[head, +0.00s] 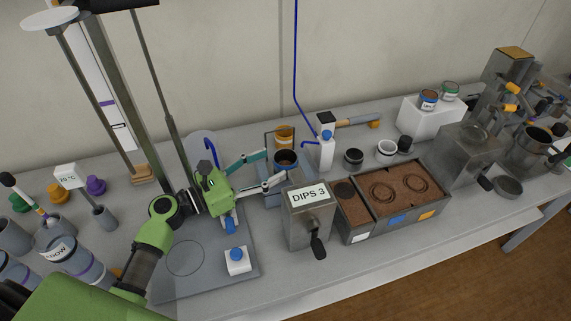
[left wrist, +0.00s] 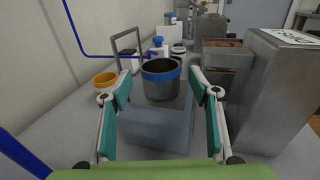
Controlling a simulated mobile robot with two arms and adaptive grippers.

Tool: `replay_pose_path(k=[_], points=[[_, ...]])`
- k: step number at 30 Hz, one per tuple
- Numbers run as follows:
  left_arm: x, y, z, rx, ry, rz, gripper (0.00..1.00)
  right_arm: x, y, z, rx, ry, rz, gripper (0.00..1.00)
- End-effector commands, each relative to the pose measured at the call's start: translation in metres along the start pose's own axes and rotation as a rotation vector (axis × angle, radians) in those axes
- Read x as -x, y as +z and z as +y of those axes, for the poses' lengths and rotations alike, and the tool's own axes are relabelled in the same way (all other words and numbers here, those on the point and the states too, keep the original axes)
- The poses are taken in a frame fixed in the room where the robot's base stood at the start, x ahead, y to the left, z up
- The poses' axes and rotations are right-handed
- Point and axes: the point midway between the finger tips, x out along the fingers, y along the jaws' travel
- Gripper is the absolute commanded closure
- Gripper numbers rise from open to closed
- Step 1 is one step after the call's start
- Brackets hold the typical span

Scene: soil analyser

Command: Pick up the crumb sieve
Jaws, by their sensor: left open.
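A dark cup with a blue rim (head: 286,157), which I take to be the crumb sieve, sits upright on a blue-grey block (head: 268,196). It also shows in the left wrist view (left wrist: 161,82), in the middle between the fingers. My left gripper (head: 268,167) is open, with one finger on each side of the cup's near side. In the left wrist view the left gripper (left wrist: 160,84) shows a gap at both sides of the cup and holds nothing. I cannot tell how deep the fingers reach around it. My right gripper is not in view.
An orange cup (head: 284,133) stands behind the blue-rimmed one, near a grey wire frame (left wrist: 127,48). The metal DIPS 3 box (head: 308,226) with a crank stands close on the right. Soil trays (head: 424,207) lie beyond it. A blue cable hangs behind.

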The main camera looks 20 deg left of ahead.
Motion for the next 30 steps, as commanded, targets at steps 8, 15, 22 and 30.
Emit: replay_pose_path(k=[8, 15, 22, 30], points=[[-0.046, 0.003, 0.000, 0.002, -0.001, -0.004, 0.45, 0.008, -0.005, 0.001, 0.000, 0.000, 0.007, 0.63], [-0.058, 0.001, 0.000, 0.000, -0.001, -0.001, 0.45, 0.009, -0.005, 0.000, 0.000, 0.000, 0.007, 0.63], [-0.058, 0.001, -0.001, 0.000, -0.001, -0.001, 0.68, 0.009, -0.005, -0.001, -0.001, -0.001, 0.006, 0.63], [-0.057, 0.001, 0.000, 0.000, -0.001, -0.001, 0.83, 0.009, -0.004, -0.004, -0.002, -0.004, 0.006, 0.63]])
